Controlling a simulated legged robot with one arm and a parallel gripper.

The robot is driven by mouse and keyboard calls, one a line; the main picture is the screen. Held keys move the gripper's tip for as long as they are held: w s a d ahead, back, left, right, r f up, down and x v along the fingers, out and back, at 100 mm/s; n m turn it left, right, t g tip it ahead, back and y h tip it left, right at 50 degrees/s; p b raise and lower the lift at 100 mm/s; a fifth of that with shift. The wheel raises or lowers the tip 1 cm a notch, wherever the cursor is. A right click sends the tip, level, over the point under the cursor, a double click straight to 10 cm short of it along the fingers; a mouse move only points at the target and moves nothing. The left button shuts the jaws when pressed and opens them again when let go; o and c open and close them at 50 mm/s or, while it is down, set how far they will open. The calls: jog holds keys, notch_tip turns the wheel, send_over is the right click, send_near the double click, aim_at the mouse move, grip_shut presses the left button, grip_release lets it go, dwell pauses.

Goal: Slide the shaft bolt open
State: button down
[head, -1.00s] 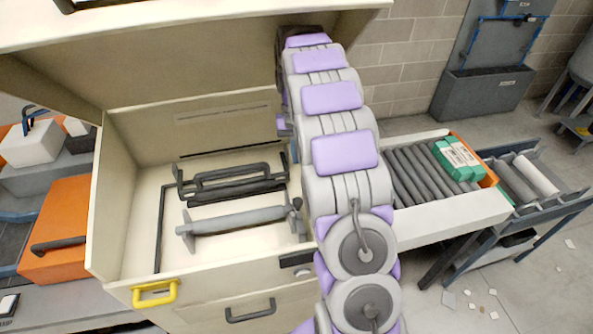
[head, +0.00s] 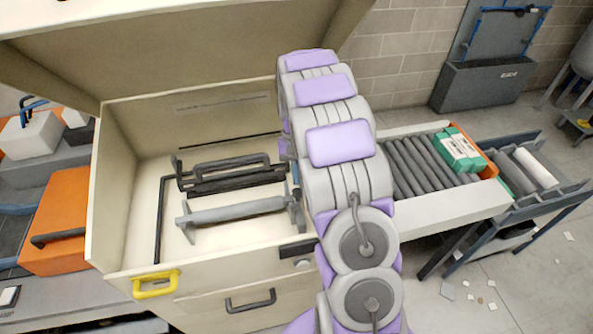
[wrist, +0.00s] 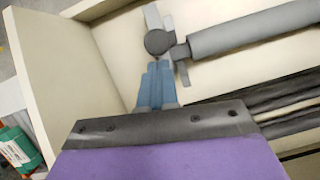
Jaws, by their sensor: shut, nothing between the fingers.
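A grey shaft bolt (head: 238,211) lies across the floor of the open cream box (head: 136,284), between upright brackets. In the wrist view its thick round bar (wrist: 255,27) runs to the upper right, with a dark round knob (wrist: 158,42) by its left end. My gripper (wrist: 157,66) shows two blue fingers pressed together and empty. Their tips are just below the knob; I cannot tell if they touch it. In the head view my arm hides most of the gripper and part of the bolt's right end.
A dark handled bar (head: 230,175) lies behind the bolt. The raised lid (head: 200,50) slopes over the back of the box. A roller tray with green boxes (head: 457,150) stands to the right.

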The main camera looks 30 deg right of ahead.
aim_at(301, 193)
jog(key=shift+s, duration=0.1)
jog(key=shift+s+a, duration=0.25)
jog(key=shift+s, duration=0.5)
jog(key=shift+s+a, duration=0.2)
jog(key=shift+s, duration=0.55)
jog(key=shift+s+a, duration=0.25)
jog(key=shift+s, duration=0.5)
jog(key=shift+r, duration=0.1)
jog(key=shift+w+d+r, duration=0.1)
jog(key=shift+w+r, duration=0.15)
jog(key=v, duration=1.1)
jog(key=shift+s+r, duration=0.1)
